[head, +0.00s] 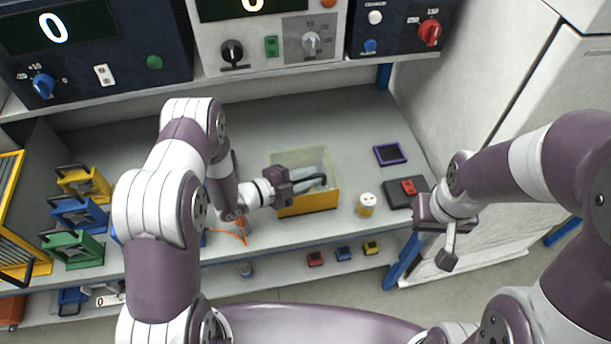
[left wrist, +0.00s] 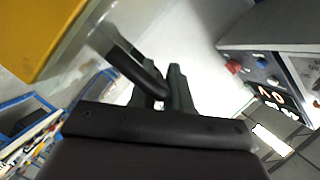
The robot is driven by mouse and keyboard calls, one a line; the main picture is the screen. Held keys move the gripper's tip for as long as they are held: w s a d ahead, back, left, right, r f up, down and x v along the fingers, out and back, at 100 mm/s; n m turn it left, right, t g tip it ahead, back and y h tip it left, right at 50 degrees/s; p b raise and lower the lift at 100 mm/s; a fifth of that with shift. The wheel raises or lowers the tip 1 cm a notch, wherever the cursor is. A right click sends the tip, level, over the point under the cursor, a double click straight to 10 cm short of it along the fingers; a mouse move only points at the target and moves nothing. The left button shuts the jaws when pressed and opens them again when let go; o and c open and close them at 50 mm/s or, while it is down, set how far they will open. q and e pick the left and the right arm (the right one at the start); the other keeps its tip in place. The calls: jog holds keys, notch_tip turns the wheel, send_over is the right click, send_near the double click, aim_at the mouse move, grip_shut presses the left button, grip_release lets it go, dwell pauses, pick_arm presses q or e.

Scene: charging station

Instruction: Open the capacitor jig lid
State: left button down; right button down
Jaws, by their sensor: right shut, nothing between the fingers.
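The capacitor jig is a yellow box (head: 308,204) with a clear lid (head: 312,158), standing on the bench. A curved black handle (head: 318,178) is on its front side. My left gripper (head: 300,186) is at this handle. In the left wrist view the black handle (left wrist: 135,68) runs down to my left gripper's fingers (left wrist: 166,92), which are close together. I cannot tell whether they hold it or only lie beside it. The yellow box (left wrist: 45,30) fills that view's upper left. My right gripper (head: 447,250) is shut and empty, in front of the bench's right end.
A white-topped yellow cylinder (head: 367,205), a dark pad with a red block (head: 398,193) and a purple-framed tray (head: 390,154) stand right of the jig. Blue (head: 80,214), green (head: 73,249) and yellow (head: 84,186) fixtures stand left. Instruments line the shelf above.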

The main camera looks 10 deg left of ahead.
pick_arm(q)
jog(key=shift+r, duration=0.1)
jog(key=shift+w+r+p, duration=0.2)
jog(key=shift+r+p, duration=0.15)
jog(key=shift+r, duration=0.1)
jog(key=r+n, duration=0.1)
jog(key=w+r+n+g+p, duration=0.1)
jog(key=w+a+r+p, duration=0.1)
jog(key=r, duration=0.1)
jog(key=shift+n+g, duration=0.4)
jog(key=shift+w+a+r+n+g+p, duration=0.25)
jog(key=shift+w+r+n+g, duration=0.15)
jog(key=shift+w+r+n, duration=0.25)
jog(key=shift+w+a+r+n+g+p, duration=0.1)
jog(key=shift+w+r+n+g+p, duration=0.15)
jog(key=shift+w+r+n+g, duration=0.35)
jog(key=shift+w+f, duration=0.1)
jog(key=shift+f, duration=0.05)
jog(key=c, duration=1.2)
grip_release()
jog(key=shift+o, duration=0.2)
jog(key=b+v, duration=0.3)
jog(key=v, duration=0.9)
jog(key=shift+s+a, duration=0.25)
jog(key=shift+s, duration=0.05)
